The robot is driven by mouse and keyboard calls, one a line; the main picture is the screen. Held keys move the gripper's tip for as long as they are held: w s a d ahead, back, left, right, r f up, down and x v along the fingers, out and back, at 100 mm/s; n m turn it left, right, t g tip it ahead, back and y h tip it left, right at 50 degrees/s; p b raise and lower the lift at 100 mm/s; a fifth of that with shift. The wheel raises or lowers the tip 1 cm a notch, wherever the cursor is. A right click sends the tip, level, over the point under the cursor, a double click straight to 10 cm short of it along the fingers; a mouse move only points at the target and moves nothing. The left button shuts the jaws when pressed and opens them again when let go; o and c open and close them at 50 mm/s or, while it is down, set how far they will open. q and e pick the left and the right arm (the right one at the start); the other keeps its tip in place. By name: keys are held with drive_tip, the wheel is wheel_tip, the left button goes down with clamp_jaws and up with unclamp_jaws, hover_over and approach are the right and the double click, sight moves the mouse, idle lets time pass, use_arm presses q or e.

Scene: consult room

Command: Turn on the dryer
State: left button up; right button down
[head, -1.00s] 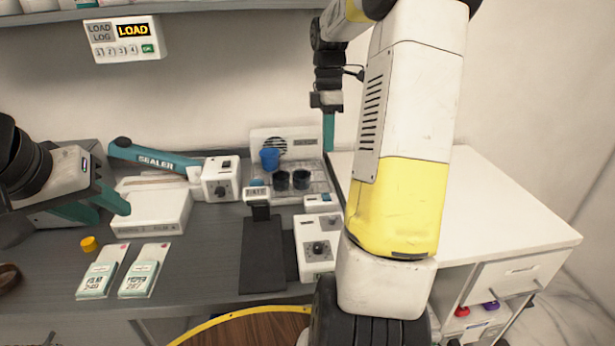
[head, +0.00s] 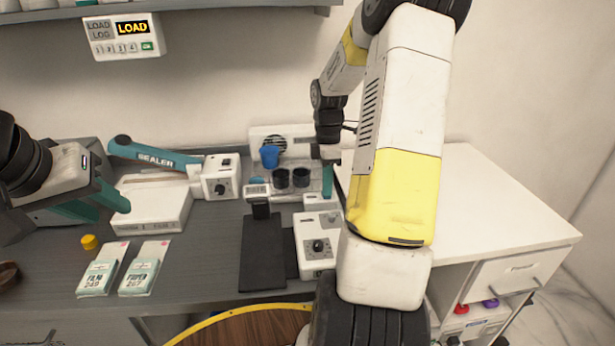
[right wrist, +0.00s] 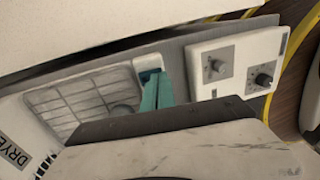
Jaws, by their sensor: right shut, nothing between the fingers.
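The dryer (head: 258,133) stands at the back of the grey counter, with a round grille and a wire rack holding a blue cup and dark cups. The right wrist view shows its rack (right wrist: 80,100), part of its lettering, and a small white switch box (right wrist: 142,62) with a dark blue inset. My right gripper (head: 327,194) points down, shut and empty, with its teal fingertips (right wrist: 152,78) at that box. I cannot tell whether they touch it. The switch is partly hidden by the fingers. My left gripper (head: 112,212) is open and empty at the left, above the counter.
A white box with two knobs (head: 317,262) stands in front of the dryer, beside a black plate (head: 262,262). A sealer (head: 158,158) and two labelled packets (head: 142,268) are on the left. A white cabinet top (head: 490,215) is bare at right.

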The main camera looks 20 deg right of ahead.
drive_tip(key=shift+f, duration=0.25)
drive_tip(key=shift+s+f, duration=0.15)
drive_tip(key=shift+f, duration=0.05)
idle(0.3)
drive_tip(key=shift+w+d+r, duration=0.15)
drive_tip(key=shift+w+d, duration=0.05)
drive_tip(key=shift+w, duration=0.65)
drive_tip(key=shift+r, duration=0.15)
